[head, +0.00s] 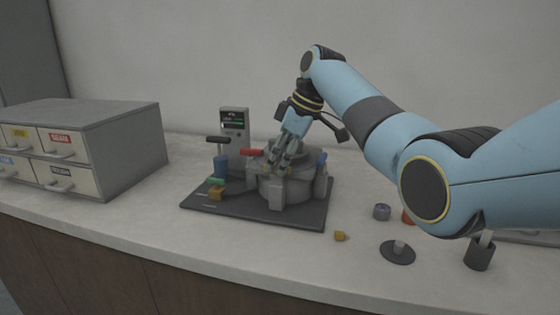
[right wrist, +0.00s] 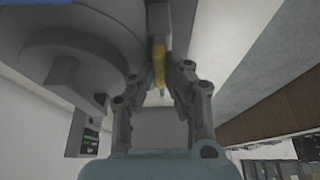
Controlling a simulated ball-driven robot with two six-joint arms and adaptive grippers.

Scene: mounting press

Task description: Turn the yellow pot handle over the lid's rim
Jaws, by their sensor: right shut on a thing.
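The mounting press's grey pot (head: 292,190) stands on a dark base plate. My right gripper (head: 278,164) reaches down onto the top of the pot from behind and above, hiding part of the lid. In the right wrist view the yellow pot handle (right wrist: 158,65) lies between the fingertips of my right gripper (right wrist: 160,85), which is shut on it. The grey round lid and pot body (right wrist: 75,70) fill the upper left of that view. In the head view the handle is mostly hidden by the fingers. My left gripper is not in view.
A red lever (head: 252,152), a black-topped blue post (head: 220,163) and a display box (head: 234,122) stand left of the pot. A drawer cabinet (head: 120,150) is at the left.

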